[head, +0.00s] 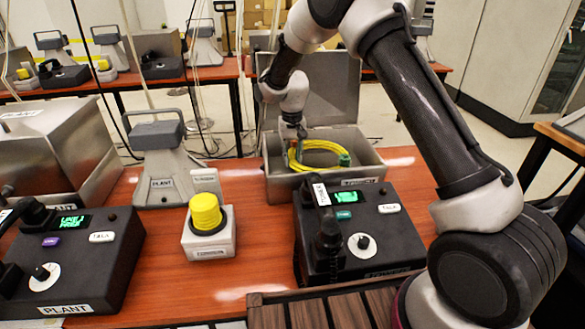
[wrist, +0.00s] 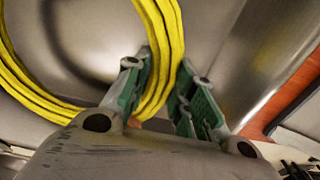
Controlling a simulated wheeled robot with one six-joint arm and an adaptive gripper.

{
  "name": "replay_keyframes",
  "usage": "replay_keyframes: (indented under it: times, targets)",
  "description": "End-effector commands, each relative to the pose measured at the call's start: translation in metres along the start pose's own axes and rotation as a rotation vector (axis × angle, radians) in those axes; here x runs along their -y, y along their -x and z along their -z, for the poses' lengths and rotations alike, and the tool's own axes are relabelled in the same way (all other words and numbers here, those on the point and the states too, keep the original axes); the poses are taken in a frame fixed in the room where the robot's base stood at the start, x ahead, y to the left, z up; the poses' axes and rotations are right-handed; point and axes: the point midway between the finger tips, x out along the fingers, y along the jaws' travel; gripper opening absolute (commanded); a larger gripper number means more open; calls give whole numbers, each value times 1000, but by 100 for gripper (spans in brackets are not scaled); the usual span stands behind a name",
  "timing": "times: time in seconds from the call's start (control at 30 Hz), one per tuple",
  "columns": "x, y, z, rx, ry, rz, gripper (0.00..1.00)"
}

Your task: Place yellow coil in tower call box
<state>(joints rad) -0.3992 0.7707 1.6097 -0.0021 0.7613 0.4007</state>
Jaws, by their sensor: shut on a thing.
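The yellow coil (head: 322,145) is a ring of several strands in the head view, at the mouth of an open grey metal box (head: 280,186). The box's front label is too small to read surely. My gripper (head: 299,150) reaches down at the ring's left side. In the wrist view, the coil (wrist: 170,50) passes between the green fingers of my gripper (wrist: 160,88), which are shut on it. The coil's ring extends up and left there, over the grey metal of the box. I cannot tell whether the coil touches the box floor.
The box's raised lid (head: 335,95) stands behind the coil. A black desk phone (head: 388,235) is close in front of the box. A yellow-topped button unit (head: 207,225) and a grey PLANT stand (head: 165,180) are to the left. Another metal box (head: 60,145) is at far left.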

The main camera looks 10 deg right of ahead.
Motion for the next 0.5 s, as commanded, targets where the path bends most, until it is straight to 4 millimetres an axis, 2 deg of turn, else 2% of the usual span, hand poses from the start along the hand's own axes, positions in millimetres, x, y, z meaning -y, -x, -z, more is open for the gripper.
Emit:
replay_keyframes:
  times: [0.3,0.5]
  targets:
    - [0,-42,0,1,0,-1,0]
    - [0,-45,0,-1,0,0,0]
